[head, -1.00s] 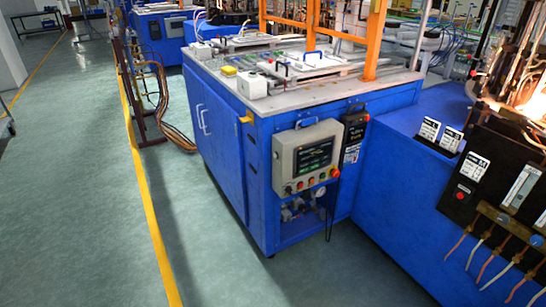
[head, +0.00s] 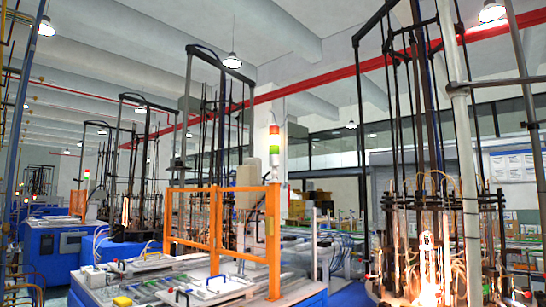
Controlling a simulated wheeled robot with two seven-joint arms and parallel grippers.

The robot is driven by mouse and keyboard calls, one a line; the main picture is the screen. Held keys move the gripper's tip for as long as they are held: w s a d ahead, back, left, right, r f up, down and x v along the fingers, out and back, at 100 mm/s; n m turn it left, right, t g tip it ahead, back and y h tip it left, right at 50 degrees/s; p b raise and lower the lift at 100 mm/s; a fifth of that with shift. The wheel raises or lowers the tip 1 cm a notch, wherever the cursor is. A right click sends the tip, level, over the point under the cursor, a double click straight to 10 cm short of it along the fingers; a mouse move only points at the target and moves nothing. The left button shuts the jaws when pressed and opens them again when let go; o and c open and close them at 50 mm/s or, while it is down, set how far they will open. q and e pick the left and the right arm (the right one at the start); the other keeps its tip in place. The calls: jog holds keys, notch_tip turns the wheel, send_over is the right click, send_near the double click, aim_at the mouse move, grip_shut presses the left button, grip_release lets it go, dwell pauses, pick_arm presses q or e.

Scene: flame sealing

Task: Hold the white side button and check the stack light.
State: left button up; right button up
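A stack light (head: 274,146) stands on a white post behind the orange frame, near the middle of the head view. It has a red band on top, a pale yellow band in the middle and a green band below. I cannot tell for certain which band is lit. A small white box (head: 95,278) sits at the left edge of the worktop, and I cannot tell whether it carries the white side button. Neither of my grippers is in view.
The orange frame (head: 217,225) rises from the worktop (head: 285,284) of the blue-sided machine. Glowing burner equipment (head: 428,255) stands at the right. A smaller stack light (head: 86,180) is far left. Blue machines (head: 55,250) fill the left background.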

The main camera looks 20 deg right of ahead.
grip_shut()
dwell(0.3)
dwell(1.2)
